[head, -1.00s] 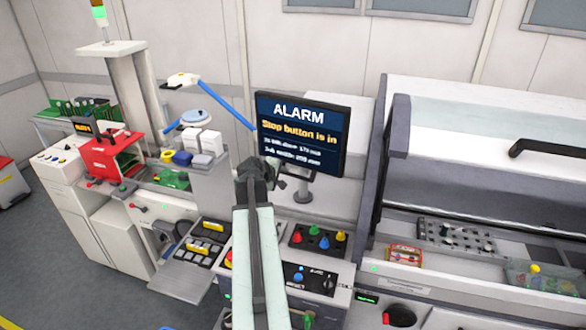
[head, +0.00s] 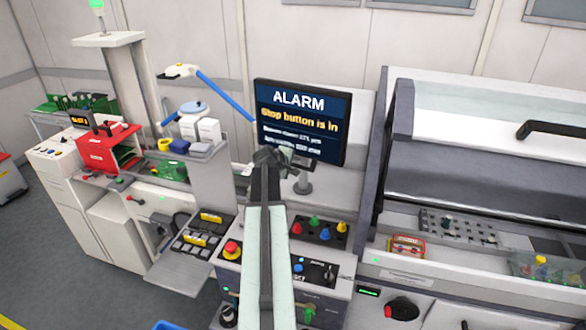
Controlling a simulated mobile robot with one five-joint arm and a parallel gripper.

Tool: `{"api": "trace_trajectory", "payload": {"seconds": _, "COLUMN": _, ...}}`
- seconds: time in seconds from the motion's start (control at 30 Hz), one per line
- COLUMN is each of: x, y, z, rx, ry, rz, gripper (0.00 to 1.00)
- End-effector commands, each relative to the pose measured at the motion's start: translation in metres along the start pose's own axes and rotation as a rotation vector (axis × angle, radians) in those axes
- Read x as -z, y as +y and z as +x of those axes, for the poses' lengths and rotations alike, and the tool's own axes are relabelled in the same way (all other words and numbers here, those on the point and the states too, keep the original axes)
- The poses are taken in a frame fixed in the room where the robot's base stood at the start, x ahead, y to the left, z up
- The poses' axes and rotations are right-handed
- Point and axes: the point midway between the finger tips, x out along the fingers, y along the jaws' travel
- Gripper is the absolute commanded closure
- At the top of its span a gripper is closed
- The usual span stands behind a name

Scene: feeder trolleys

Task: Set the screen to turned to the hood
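The screen (head: 303,115) is a dark flat monitor on a short grey stand (head: 303,183). It reads "ALARM" and "Stop button is in". It faces mostly toward me, with its right edge toward the hood. The hood (head: 480,130) is the large white and clear cover with a black handle on the machine at right. My gripper (head: 283,158) is at the screen's lower left edge and overlaps its lower rim in the head view. I cannot tell whether it touches the screen. Its fingers are small and dark, and their opening is unclear.
A control panel with a red button (head: 232,249) on a yellow base stands below the screen. Coloured knobs (head: 315,223) sit on a black plate nearby. A blue lamp arm (head: 226,95) reaches close to the screen's left side. A red feeder box (head: 107,150) stands at left.

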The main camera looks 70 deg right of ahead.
Motion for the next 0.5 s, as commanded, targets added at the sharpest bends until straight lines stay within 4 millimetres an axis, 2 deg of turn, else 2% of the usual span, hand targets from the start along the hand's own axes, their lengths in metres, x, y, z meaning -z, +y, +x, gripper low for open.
{"api": "trace_trajectory", "payload": {"seconds": 0.03, "x": 0.0001, "y": 0.0001, "z": -0.0003, "rx": 0.0, "ry": 0.0, "rz": 0.0, "gripper": 0.75}}
{"api": "trace_trajectory", "payload": {"seconds": 0.1, "x": 0.0002, "y": 0.0001, "z": -0.0004, "rx": 0.0, "ry": 0.0, "rz": 0.0, "gripper": 0.94}}
{"api": "trace_trajectory", "payload": {"seconds": 0.13, "x": 0.0002, "y": 0.0001, "z": -0.0004, "rx": 0.0, "ry": 0.0, "rz": 0.0, "gripper": 1.0}}
{"api": "trace_trajectory", "payload": {"seconds": 0.5, "x": 0.0009, "y": -0.0001, "z": -0.0007, "rx": 0.0, "ry": 0.001, "rz": -0.001, "gripper": 1.0}}
